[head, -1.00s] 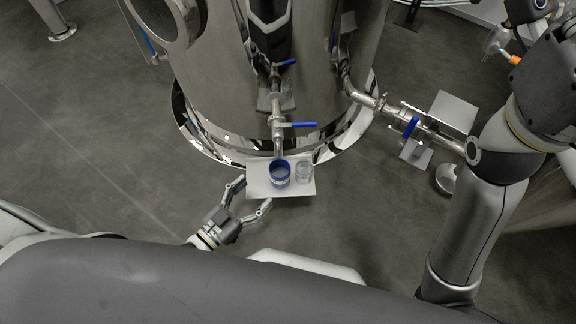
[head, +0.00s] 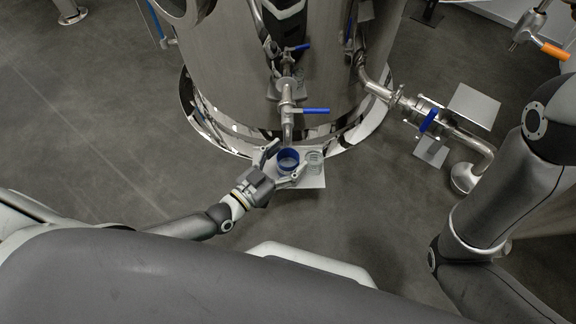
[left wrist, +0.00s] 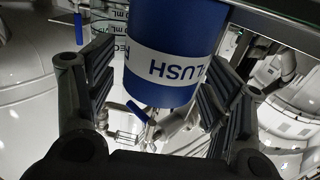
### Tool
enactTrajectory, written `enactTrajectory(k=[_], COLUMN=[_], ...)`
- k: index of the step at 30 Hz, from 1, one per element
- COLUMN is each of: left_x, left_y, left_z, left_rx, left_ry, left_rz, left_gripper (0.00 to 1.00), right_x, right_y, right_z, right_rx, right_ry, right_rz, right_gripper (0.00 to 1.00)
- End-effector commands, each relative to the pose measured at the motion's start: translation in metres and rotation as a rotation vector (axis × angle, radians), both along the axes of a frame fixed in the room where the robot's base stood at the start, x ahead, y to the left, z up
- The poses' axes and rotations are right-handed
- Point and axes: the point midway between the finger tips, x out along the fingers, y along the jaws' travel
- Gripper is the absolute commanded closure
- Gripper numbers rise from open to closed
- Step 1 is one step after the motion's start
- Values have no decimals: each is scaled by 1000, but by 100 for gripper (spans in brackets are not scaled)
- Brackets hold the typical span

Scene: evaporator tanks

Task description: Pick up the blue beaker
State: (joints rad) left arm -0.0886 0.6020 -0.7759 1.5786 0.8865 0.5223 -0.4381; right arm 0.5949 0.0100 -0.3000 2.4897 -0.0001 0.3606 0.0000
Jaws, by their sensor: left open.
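The blue beaker (head: 288,157) stands on a small light shelf (head: 312,181) at the foot of the steel tank. In the left wrist view the blue beaker (left wrist: 175,50) has a white band with lettering and lies between the fingers. My left gripper (head: 283,163) is open, with one finger on each side of the beaker. The wrist view shows the gripper (left wrist: 160,95) with gaps beside the beaker; contact cannot be told.
A clear glass beaker (head: 314,161) stands close to the right of the blue one. A valve with a blue handle (head: 313,111) and its pipe hang just above the shelf. The steel tank (head: 240,70) rises behind. The floor at left is free.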

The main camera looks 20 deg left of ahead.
Motion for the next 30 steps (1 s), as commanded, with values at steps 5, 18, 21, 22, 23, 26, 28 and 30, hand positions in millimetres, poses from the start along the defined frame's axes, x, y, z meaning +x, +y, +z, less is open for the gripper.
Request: enactTrajectory(k=[5, 18, 21, 22, 23, 26, 28, 30], left_x=[0, 0, 0, 0, 0, 0, 0, 0], left_y=[0, 0, 0, 0, 0, 0, 0, 0], left_z=[1, 1, 1, 0, 1, 1, 3, 6], left_rx=[0, -1, -1, -1, -1, -1, -1, -1], left_ry=[0, 0, 0, 0, 0, 0, 0, 0], left_rz=[0, 0, 0, 0, 0, 0, 0, 0], left_gripper=[26, 80, 80, 80, 80, 80, 80, 80], right_x=[0, 0, 0, 0, 0, 0, 0, 0], right_y=[0, 0, 0, 0, 0, 0, 0, 0], right_z=[1, 1, 1, 1, 1, 1, 3, 4], right_rx=[0, 0, 0, 0, 0, 0, 0, 1], right_ry=[-1, -1, -1, -1, -1, -1, -2, -1], right_rz=[0, 0, 0, 0, 0, 1, 1, 1], right_gripper=[100, 100, 100, 100, 100, 100, 100, 100])
